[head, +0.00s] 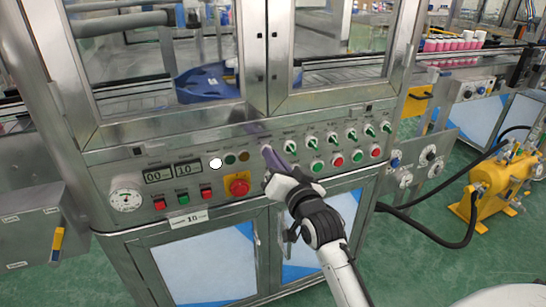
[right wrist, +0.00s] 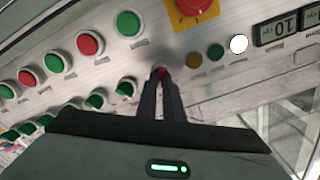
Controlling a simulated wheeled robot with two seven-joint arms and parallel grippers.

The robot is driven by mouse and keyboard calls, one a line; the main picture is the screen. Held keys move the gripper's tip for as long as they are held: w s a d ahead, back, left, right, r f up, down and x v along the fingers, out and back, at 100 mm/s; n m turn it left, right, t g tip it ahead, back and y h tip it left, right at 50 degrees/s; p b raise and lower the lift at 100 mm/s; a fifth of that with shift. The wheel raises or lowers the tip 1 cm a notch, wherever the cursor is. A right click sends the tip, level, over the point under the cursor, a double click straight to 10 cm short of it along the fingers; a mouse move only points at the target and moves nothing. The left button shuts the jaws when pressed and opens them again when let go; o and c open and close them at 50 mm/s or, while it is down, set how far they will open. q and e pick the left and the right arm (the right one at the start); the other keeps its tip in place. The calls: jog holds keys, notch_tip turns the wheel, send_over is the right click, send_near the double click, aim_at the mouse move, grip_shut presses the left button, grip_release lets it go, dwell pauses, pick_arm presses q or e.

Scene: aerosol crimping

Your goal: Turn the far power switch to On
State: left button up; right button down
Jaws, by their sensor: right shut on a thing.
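My right gripper (head: 266,150) reaches up to the machine's control panel (head: 130,169), just right of the indicator lamps. In the right wrist view its two fingers (right wrist: 161,76) are close together on a small red knob (right wrist: 160,71), which looks like the power switch. The fingers cover most of the knob, so its setting and label cannot be read. In the head view the gripper hides this knob. My left gripper is not in view.
A red emergency stop (head: 238,186) on a yellow plate sits left of my right gripper. A white lamp (head: 216,163) is lit. Green rotary switches (head: 310,142) and push buttons (head: 317,166) line the panel to the right. A yellow pump (head: 505,188) stands farther right.

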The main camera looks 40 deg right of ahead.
jog(key=c, duration=1.9)
grip_release()
notch_tip(320, 180, up, 9)
jog(key=shift+p, duration=1.05)
jog(key=shift+r, duration=0.55)
